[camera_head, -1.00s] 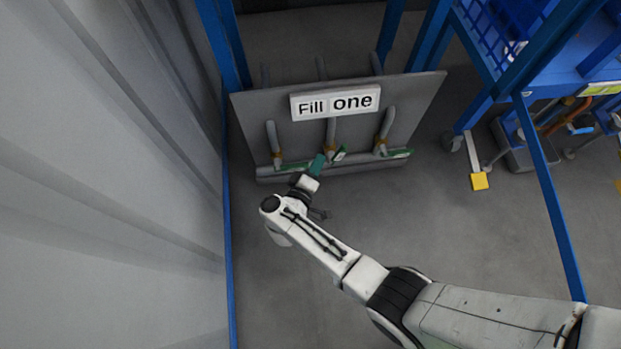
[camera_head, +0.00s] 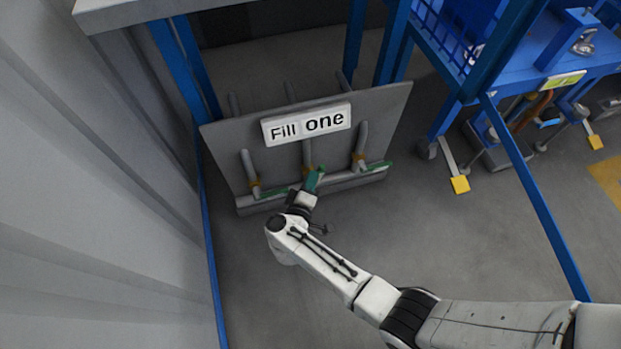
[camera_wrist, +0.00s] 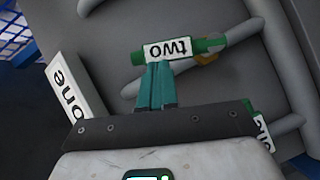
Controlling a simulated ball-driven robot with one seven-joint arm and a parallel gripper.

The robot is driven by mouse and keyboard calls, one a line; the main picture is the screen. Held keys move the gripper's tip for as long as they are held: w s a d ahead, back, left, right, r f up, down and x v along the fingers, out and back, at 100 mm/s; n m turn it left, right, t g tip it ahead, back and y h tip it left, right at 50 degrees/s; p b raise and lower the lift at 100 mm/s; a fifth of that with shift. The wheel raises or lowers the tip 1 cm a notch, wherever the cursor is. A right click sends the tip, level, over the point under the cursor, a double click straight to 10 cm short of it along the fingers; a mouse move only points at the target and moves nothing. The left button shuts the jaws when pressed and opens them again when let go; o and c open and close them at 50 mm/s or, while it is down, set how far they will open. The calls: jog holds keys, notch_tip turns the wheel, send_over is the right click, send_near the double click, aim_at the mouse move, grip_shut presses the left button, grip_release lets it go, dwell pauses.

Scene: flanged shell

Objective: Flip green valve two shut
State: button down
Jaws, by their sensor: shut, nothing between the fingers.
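The green handle labelled "two" (camera_wrist: 178,48) lies across the middle pipe in the wrist view, with an orange-brown valve body (camera_wrist: 206,56) near its right end. My gripper (camera_wrist: 157,66) has its teal fingers together, empty, with their tips at the lower edge of the "two" label; I cannot tell whether they touch it. In the head view my gripper (camera_head: 314,177) is at the foot of the middle pipe (camera_head: 308,153) and hides most of that handle. Green handles also show at the left pipe (camera_head: 274,193) and right pipe (camera_head: 380,166).
The grey panel (camera_head: 230,150) carries a white "Fill one" sign (camera_head: 306,124). A blue frame post (camera_head: 186,70) and a grey wall (camera_head: 90,190) stand at left. A blue trolley (camera_head: 560,75) stands at right. Floor (camera_head: 440,235) beside my arm is clear.

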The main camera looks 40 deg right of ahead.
jog(key=shift+s+d+r+p, duration=0.1)
jog(key=shift+d+r+p, duration=0.1)
jog(key=shift+p, duration=0.4)
jog(key=p, duration=0.2)
jog(key=d+m+y+p, duration=0.1)
jog(key=p, duration=0.1)
jog(key=m+p, duration=0.1)
jog(key=p, duration=0.1)
jog(key=shift+s+d+r+y, duration=0.25)
jog(key=shift+d+r+y, duration=0.1)
jog(key=shift+y, duration=0.05)
jog(key=s+d+f+m+y+p, duration=0.1)
jog(key=d+f+m+y+p, duration=0.3)
jog(key=d+m+y, duration=0.1)
jog(key=shift+s+f+m+y, duration=0.3)
jog(key=shift+f+m+y, duration=0.1)
jog(key=shift+y, duration=0.3)
jog(key=shift+s+d+f, duration=0.15)
jog(key=shift+f, duration=0.1)
jog(key=shift+r, duration=0.1)
